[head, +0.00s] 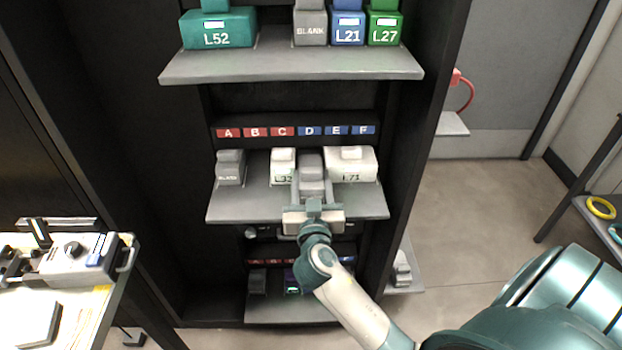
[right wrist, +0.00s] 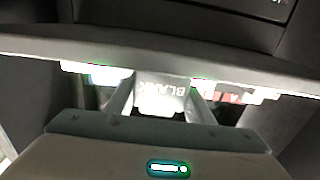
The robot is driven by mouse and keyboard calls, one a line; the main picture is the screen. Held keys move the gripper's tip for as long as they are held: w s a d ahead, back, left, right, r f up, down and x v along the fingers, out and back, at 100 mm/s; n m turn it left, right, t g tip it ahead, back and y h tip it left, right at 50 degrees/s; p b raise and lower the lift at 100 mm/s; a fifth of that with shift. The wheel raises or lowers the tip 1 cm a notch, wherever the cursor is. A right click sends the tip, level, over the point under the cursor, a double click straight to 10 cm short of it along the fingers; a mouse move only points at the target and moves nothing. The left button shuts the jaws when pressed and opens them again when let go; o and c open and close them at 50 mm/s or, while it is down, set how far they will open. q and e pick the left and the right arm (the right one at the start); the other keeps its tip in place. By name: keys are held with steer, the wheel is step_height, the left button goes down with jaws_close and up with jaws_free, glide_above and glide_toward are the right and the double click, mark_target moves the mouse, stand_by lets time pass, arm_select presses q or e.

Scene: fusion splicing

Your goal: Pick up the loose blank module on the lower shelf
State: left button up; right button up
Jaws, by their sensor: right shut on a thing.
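A grey module (head: 311,166) is at the middle shelf (head: 240,206), between the white L32 module (head: 283,165) and the wide white L71 module (head: 351,164). My right gripper (head: 311,190) reaches in from the front and is shut on this grey module. In the right wrist view, the module reads BLANK (right wrist: 163,90) and sits between the two fingers (right wrist: 161,104). I cannot tell whether it touches the shelf. Another grey BLANK module (head: 230,167) stands at the left end of the same shelf. My left gripper is not in view.
The upper shelf (head: 290,66) holds the teal L52 (head: 217,28), grey BLANK, blue L21 and green L27 modules. Labels A to F (head: 296,131) line the rack behind the middle shelf. A bottom shelf (head: 290,312) holds dark modules. A bench with a device (head: 75,262) stands at left.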

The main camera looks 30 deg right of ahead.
steer(key=shift+r, duration=0.15)
